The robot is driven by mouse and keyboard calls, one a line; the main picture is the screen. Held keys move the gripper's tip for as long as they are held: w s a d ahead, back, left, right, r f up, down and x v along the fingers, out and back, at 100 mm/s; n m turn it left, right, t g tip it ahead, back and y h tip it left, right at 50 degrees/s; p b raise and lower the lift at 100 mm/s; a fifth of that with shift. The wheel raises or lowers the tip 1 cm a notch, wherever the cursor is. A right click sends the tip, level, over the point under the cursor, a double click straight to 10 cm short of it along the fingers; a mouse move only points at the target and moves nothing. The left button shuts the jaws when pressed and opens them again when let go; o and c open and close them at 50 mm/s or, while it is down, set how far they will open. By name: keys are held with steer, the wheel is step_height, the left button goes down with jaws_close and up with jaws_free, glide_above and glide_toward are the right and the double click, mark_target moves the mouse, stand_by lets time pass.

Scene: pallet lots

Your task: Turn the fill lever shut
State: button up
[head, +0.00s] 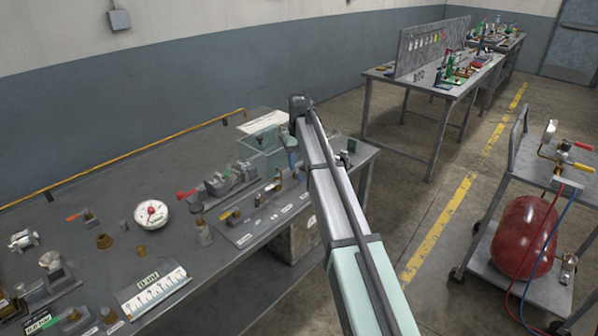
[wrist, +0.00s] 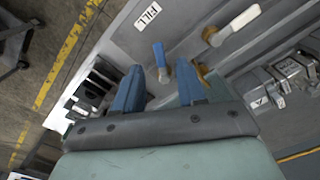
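In the wrist view, a lever with a blue handle (wrist: 160,56) stands beside a white label reading FILL (wrist: 147,16). My gripper (wrist: 160,78) is open, with one blue finger on each side of this lever's lower part. I cannot tell whether either finger touches it. A brass fitting (wrist: 203,71) shows just right of the right finger.
A second lever with a pale handle (wrist: 238,24) lies up and to the right. Metal clamp-like parts (wrist: 290,75) are at the right. In the head view, a clear tank (head: 262,140) and a long bench (head: 90,195) lie left of my arm. A cart holds a red tank (head: 523,238).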

mark_target(299, 176)
steer(key=shift+f, duration=1.8)
jaws_close()
